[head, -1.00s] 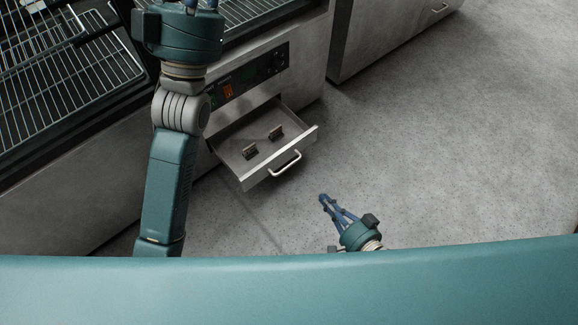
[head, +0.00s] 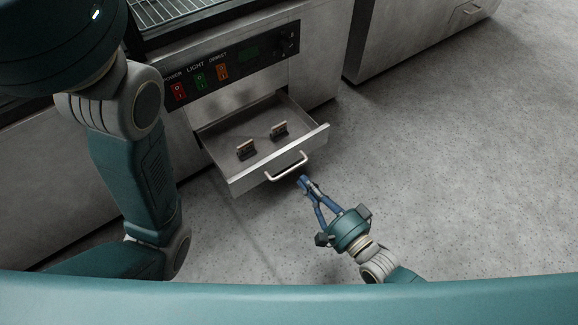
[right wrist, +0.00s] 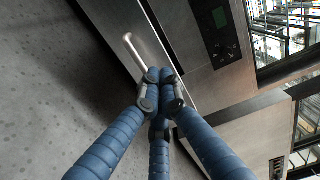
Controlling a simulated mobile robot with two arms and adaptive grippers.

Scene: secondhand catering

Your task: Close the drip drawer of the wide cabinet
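The drip drawer (head: 262,148) is pulled out from the front of the wide cabinet (head: 250,80), below its control panel. Two small dark clips or brushes with brown tops lie inside it. The drawer's bar handle (head: 287,166) is on its front and also shows in the right wrist view (right wrist: 134,48). My right gripper (head: 304,183) has its blue fingers together, just in front of the handle. In the right wrist view its fingertips (right wrist: 160,77) meet with nothing visible between them. My left arm comes down at the left; its gripper is out of frame.
A second steel cabinet (head: 410,35) stands at the upper right. Wire racks (head: 180,10) sit above the control panel (head: 230,68). The speckled floor (head: 460,170) right of the drawer is clear.

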